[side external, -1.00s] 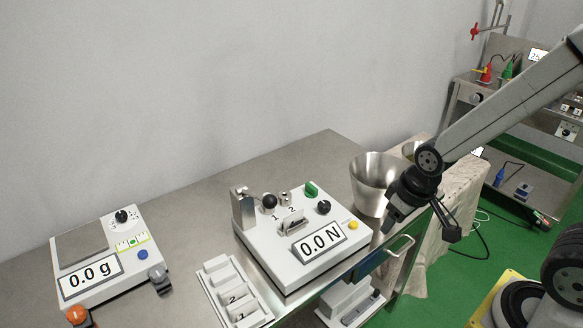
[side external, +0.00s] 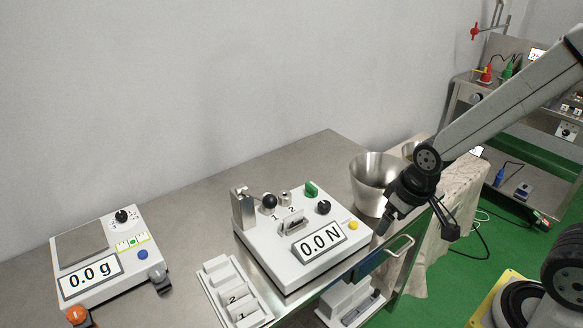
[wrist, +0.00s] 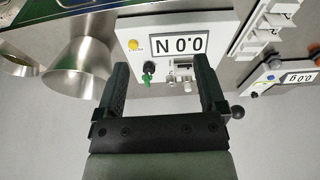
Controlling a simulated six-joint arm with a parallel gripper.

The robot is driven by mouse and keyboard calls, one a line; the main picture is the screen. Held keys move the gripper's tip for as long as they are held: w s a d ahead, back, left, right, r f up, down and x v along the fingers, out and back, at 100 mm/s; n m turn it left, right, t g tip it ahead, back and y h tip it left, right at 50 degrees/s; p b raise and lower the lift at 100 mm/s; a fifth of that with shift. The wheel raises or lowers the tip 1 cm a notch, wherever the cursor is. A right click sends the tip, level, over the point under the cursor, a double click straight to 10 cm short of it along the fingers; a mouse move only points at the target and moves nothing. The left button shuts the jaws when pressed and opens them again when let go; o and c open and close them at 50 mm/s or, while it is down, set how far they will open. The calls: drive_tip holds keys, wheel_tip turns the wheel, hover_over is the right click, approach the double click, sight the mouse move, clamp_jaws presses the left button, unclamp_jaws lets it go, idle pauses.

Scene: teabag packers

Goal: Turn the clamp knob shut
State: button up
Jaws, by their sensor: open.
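The white force tester (side external: 262,240) stands on the steel bench and its display reads 0.0 N. On its top are a black round knob (side external: 323,207), a green switch (side external: 311,189), a black ball knob (side external: 269,200), a small metal post (side external: 284,197) and a slotted metal clamp piece (side external: 292,222). I cannot tell which knob works the clamp. My gripper (side external: 416,230) is open and empty, to the right of the tester. In the wrist view my gripper (wrist: 161,68) has its fingers apart, with the clamp piece (wrist: 183,63) and black knob (wrist: 149,67) seen between them.
A steel cup (side external: 372,178) stands close behind my gripper. A yellow button (side external: 353,226) is on the tester's right corner. A white slotted tray (side external: 232,290) lies left of it, and a scale (side external: 105,255) reads 0.0 g.

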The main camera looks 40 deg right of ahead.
drive_tip(key=w+d+f+n+g, duration=0.15)
drive_tip(key=w+n, duration=0.25)
drive_tip(key=w, duration=0.9)
drive_tip(key=n+g, duration=0.1)
drive_tip(key=n, duration=0.3)
hover_over(324, 203)
drive_tip(key=f, duration=0.4)
drive_tip(key=s+f, duration=0.1)
drive_tip(key=f, duration=0.1)
drive_tip(key=shift+a+f, duration=0.15)
drive_tip(key=shift+f, duration=0.2)
drive_tip(key=shift+w+d+f, duration=0.2)
drive_tip(key=shift+w+f, duration=0.1)
drive_tip(key=shift+w, duration=0.1)
drive_tip(key=shift+f, duration=0.1)
drive_tip(key=shift+f, duration=3.8)
clamp_jaws()
